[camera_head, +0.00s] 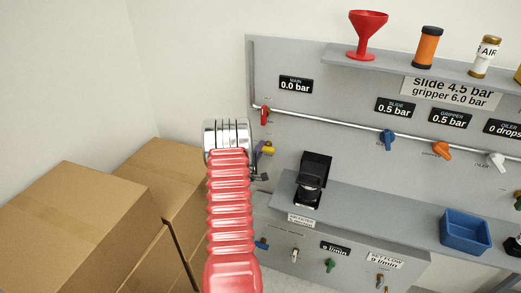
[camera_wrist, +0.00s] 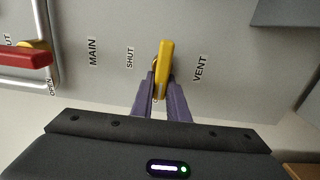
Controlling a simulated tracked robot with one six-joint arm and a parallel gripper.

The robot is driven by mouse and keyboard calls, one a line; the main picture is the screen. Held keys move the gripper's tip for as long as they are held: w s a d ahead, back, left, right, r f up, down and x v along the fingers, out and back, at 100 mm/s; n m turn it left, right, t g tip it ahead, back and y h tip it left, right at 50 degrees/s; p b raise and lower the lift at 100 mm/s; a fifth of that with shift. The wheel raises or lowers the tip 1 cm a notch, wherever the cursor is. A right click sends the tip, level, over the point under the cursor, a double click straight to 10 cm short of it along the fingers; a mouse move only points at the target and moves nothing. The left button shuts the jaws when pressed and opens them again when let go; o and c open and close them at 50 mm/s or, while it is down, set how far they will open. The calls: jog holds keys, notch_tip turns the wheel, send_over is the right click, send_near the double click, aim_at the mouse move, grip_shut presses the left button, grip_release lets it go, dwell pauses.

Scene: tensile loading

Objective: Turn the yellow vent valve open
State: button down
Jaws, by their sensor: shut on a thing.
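The yellow vent valve handle (camera_wrist: 163,68) is in the middle of the wrist view, on the grey panel between the SHUT and VENT labels. It lies almost along the line from my gripper up the picture, tilted slightly. My gripper (camera_wrist: 161,103) has its two purple fingers shut on the handle's near end, one on each side. In the head view the yellow valve (camera_head: 269,149) shows at the panel's left edge, beside a purple finger of my gripper (camera_head: 260,152). My wrist and arm hide part of the gripper there.
The red main valve handle (camera_wrist: 25,58) is to the left in the wrist view, by a bent pipe. Blue (camera_head: 388,139) and orange (camera_head: 441,149) valves sit along the pipe. A black device (camera_head: 313,178) stands on the lower ledge. Cardboard boxes (camera_head: 75,215) fill the left side.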

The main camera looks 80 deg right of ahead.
jog(key=shift+w+f, duration=0.15)
jog(key=c, duration=1.7)
grip_release()
jog(key=a, duration=0.9)
jog(key=w+a, duration=0.1)
jog(key=a, duration=0.3)
jog(key=shift+a, duration=0.4)
jog(key=shift+w, duration=0.1)
